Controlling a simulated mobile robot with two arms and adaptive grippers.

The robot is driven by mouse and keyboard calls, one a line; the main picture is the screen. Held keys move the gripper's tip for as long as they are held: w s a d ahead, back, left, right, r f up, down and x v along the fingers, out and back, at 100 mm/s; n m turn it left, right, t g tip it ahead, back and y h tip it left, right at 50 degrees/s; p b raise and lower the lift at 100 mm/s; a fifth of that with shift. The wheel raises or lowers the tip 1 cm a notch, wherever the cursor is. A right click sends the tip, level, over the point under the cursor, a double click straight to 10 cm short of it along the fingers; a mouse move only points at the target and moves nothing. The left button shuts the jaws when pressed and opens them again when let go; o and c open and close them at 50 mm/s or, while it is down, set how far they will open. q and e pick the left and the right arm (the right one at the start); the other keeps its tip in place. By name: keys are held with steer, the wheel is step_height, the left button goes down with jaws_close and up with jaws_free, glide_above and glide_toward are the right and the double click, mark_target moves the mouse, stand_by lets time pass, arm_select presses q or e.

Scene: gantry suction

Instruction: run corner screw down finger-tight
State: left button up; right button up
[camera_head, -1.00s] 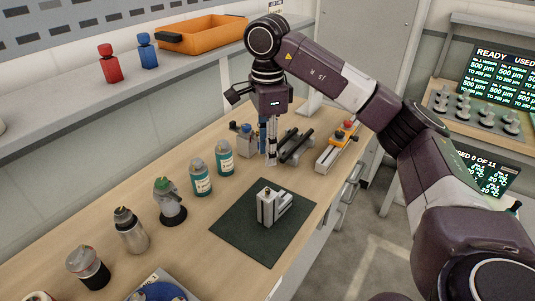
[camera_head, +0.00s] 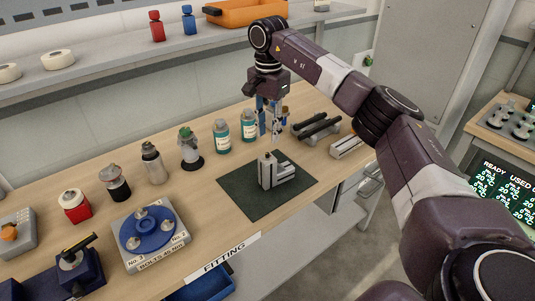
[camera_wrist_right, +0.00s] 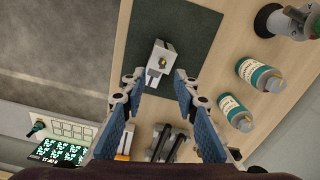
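The grey metal block (camera_head: 266,170) with a side arm stands on a dark green mat (camera_head: 248,204). In the right wrist view the block (camera_wrist_right: 158,52) shows a small brass-coloured screw head (camera_wrist_right: 162,62) near one corner. How deep the screw sits cannot be told. My right gripper (camera_head: 270,130) points down above the bench, beyond the mat as seen from the head. In the wrist view its two blue-padded fingers (camera_wrist_right: 159,80) are spread apart with nothing between them. The block lies below and beyond the fingertips, clear of them. My left gripper is in neither view.
Teal-labelled bottles (camera_head: 222,136) stand left of my right gripper. Dark bar-shaped tools (camera_head: 318,127) lie to its right. A blue bolt turntable (camera_head: 147,229) and several small bottles stand along the bench to the left. The bare mat around the block is free.

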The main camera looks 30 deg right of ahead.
mark_target(267, 154)
steer(key=f, duration=0.3)
steer(key=f+p, duration=0.1)
steer(key=shift+w+a+f, duration=0.1)
steer(key=shift+w+f, duration=0.15)
steer(key=shift+w, duration=0.15)
steer(key=f, duration=0.2)
steer(key=shift+s+f+p, duration=0.25)
steer(key=shift+f+p, duration=0.1)
steer(key=shift+w, duration=0.1)
steer(key=shift+c, duration=0.5)
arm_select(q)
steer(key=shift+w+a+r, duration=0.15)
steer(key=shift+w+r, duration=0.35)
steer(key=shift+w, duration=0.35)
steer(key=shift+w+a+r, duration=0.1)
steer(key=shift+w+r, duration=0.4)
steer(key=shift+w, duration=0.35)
arm_select(e)
jaws_close()
